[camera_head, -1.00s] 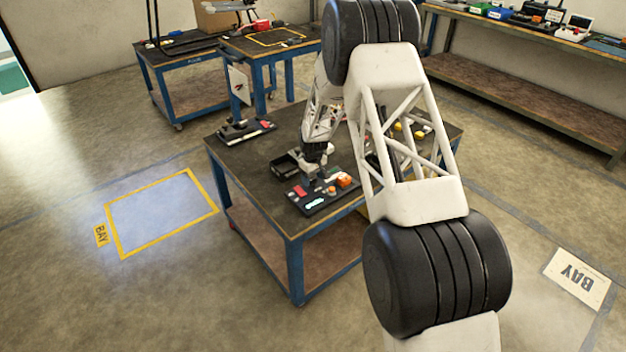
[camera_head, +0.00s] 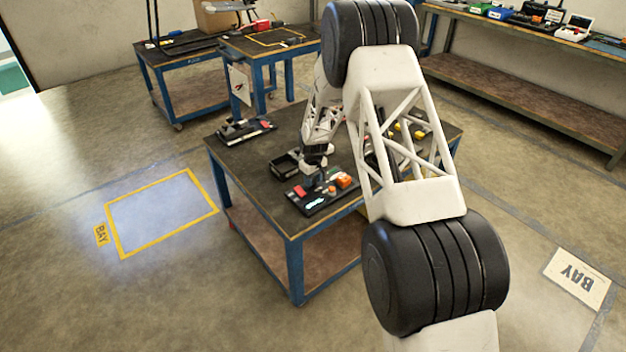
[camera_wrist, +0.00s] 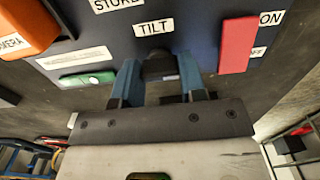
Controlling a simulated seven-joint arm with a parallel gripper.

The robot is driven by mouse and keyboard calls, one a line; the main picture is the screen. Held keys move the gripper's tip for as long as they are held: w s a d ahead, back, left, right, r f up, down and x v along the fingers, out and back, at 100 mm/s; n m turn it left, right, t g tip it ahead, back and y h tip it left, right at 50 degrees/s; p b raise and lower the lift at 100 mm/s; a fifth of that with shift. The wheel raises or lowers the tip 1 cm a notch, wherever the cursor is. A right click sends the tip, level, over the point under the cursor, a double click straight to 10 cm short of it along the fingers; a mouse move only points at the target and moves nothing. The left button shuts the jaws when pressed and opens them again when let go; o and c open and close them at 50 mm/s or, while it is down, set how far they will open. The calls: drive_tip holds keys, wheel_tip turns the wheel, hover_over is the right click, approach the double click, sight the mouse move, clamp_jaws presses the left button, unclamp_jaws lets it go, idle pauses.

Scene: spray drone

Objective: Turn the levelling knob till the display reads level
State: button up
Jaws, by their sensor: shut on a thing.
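The dark levelling knob (camera_wrist: 160,67) sits under the TILT label on the dark control panel (camera_wrist: 205,20) in the wrist view. My gripper (camera_wrist: 159,73) has its two blue fingers on either side of the knob and is shut on it. The knob's face is partly hidden between the fingers. A small green display (camera_wrist: 87,79) lies left of the fingers; its reading is too small to make out. In the head view the display (camera_head: 315,203) glows pale at the panel's front, and my gripper (camera_head: 314,184) is over the panel.
A red lever (camera_wrist: 238,45) by the ON label stands close right of my fingers. An orange block (camera_wrist: 25,25) marked as camera is at upper left. The panel lies on a blue-framed workbench (camera_head: 262,215); a black open box (camera_head: 286,165) stands behind it.

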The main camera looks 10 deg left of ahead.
drive_tip(key=shift+m, duration=3.2)
drive_tip(key=o, duration=0.9)
drive_tip(key=shift+r, duration=0.15)
drive_tip(key=shift+r, duration=3.75)
